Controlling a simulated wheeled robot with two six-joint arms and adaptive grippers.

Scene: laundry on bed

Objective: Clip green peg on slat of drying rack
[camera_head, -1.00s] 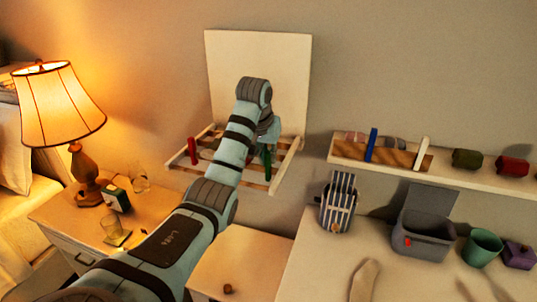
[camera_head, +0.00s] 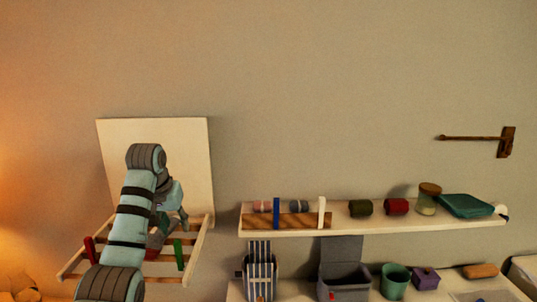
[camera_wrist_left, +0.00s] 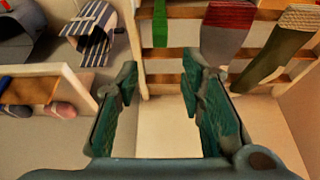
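The green peg (camera_head: 179,254) stands upright on the drying rack (camera_head: 150,282), at the rack's right part. In the left wrist view the green peg (camera_wrist_left: 160,22) crosses a wooden slat (camera_wrist_left: 184,79) at the top of the picture. A red peg (camera_head: 89,250) is at the rack's left side. My left gripper (camera_head: 182,222) is just above the green peg in the head view, apart from it. In the left wrist view my left gripper (camera_wrist_left: 160,95) is open, with nothing between its fingers. My right gripper is not in view.
A pale board (camera_head: 160,130) rises behind the rack. A wall shelf (camera_head: 385,225) with a blue peg (camera_head: 277,213) and a white peg (camera_head: 322,212) is to the right.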

